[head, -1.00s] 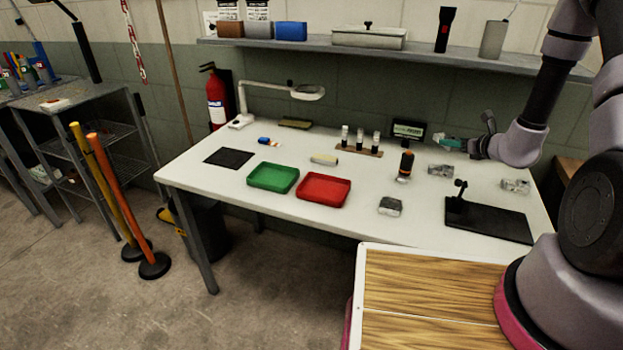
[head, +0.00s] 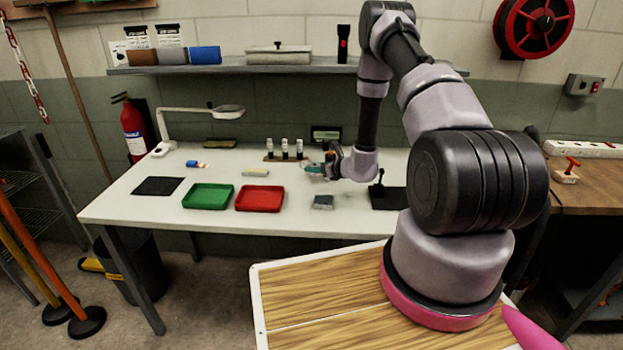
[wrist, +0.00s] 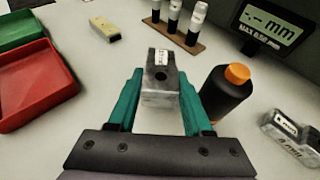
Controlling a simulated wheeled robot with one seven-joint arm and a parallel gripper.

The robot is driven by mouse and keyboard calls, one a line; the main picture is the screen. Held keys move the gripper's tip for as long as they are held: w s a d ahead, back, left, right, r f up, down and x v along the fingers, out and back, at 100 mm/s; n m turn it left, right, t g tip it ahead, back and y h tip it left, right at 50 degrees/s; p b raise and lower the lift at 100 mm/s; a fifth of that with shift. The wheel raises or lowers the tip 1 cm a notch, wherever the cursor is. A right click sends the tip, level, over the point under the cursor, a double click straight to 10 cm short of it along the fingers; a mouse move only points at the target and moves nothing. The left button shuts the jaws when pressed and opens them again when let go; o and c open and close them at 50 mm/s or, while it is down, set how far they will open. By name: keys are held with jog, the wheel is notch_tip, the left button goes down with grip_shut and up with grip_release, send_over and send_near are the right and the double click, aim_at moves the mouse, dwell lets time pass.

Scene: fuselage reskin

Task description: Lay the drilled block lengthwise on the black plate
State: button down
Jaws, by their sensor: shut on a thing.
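My gripper (head: 318,170) is over the back right of the white table. I cannot tell whether the block touches the table. In the head view the block is too small to make out. A black plate (head: 388,200) with a small post lies at the table's right, partly behind my arm. A flat black sheet (head: 158,186) lies at the far left.
A dark bottle with an orange cap (wrist: 228,92) stands close to the right finger. Another labelled grey block (wrist: 290,131) lies further right; one more (head: 323,202) is at the front. Green (head: 208,196) and red (head: 260,199) trays are left. Small posts on a wooden strip (head: 285,158) stand behind.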

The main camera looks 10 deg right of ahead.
aim_at(316, 183)
jog(key=shift+d+f, duration=0.1)
jog(key=shift+f, duration=1.9)
jog(key=shift+f, duration=0.15)
jog(key=c, duration=0.6)
grip_release()
